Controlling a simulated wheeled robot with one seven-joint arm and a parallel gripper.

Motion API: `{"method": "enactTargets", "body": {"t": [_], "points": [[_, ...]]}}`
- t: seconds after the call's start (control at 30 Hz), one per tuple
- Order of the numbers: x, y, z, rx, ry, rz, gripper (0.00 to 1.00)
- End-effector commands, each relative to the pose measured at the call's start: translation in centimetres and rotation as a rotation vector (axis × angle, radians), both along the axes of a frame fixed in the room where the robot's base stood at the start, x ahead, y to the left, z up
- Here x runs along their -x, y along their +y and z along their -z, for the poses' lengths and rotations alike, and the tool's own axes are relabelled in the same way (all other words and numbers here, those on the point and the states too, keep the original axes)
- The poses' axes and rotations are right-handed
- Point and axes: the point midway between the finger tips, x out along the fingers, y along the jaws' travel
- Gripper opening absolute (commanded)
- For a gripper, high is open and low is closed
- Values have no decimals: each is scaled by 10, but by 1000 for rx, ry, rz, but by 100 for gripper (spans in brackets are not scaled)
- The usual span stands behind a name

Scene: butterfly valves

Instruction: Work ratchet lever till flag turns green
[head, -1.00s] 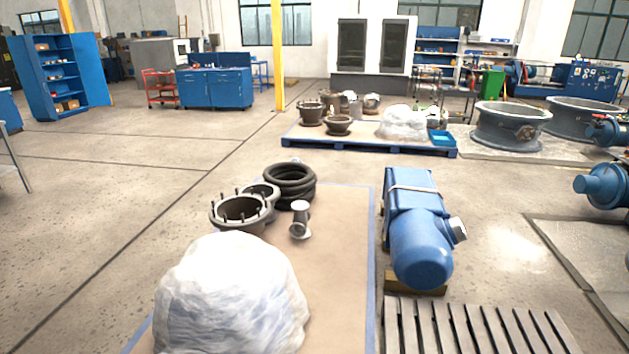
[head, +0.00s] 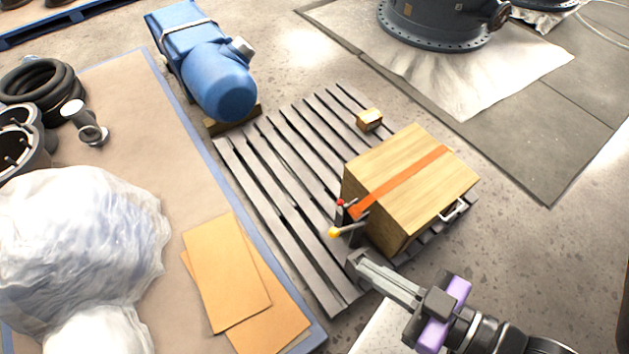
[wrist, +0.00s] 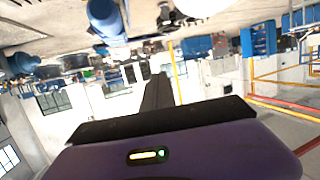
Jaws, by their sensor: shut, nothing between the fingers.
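A wooden crate (head: 412,185) sits on a grey slatted pallet (head: 280,185) in the head view, with an orange strap (head: 405,180) over its top. At the crate's near left side is the ratchet, with a lever ending in a yellow knob (head: 335,232). A small red flag (head: 341,203) shows just above it. My gripper (head: 356,262) is shut and empty, close to the ratchet on its near side. I cannot tell whether it touches anything. In the wrist view, the shut fingers (wrist: 157,92) point away over the room, and neither crate nor lever is visible.
A small wooden block (head: 369,119) lies on the pallet behind the crate. A blue motor (head: 212,75) stands at the pallet's far left. Cardboard sheets (head: 228,270) and a plastic-wrapped heap (head: 80,250) lie on the left mat. The crate has a metal handle (head: 453,210) on its right side.

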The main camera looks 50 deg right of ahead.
Motion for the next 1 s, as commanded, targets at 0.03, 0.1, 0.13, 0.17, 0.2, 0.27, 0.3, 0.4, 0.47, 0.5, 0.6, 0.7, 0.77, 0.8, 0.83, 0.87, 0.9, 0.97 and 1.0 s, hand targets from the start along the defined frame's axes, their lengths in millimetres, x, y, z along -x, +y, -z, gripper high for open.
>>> {"method": "enactTargets", "body": {"t": [0.03, 0.1, 0.13, 0.17, 0.2, 0.27, 0.3, 0.4, 0.47, 0.5, 0.6, 0.7, 0.77, 0.8, 0.83, 0.87, 0.9, 0.97, 1.0], "points": [[-6, -2, -1, 1, -19, 9, 0], [-18, -6, -4, 4, -52, 26, 0], [-23, -8, -5, 8, -69, 34, 0], [-30, -11, -6, 11, -87, 44, 0], [-38, -16, -6, 17, -111, 57, 0], [-52, -25, -6, 27, -147, 80, 0], [-61, -31, -3, 34, -163, 96, 0], [-83, -48, 9, 40, -177, 138, 0], [-96, -60, 18, 37, -175, 165, 0], [-105, -68, 25, 31, -170, 185, 0], [-126, -90, 43, 5, -149, 235, 0], [-146, -114, 64, -33, -116, 292, 0], [-158, -129, 76, -62, -94, 329, 0], [-165, -140, 84, -83, -78, 353, 0], [-171, -148, 90, -102, -65, 374, 0], [-176, -156, 97, -120, -51, 394, 0], [-183, -167, 105, -147, -34, 421, 0], [-192, -184, 117, -191, -4, 464, 0], [-198, -195, 125, -222, 17, 495, 0]]}}
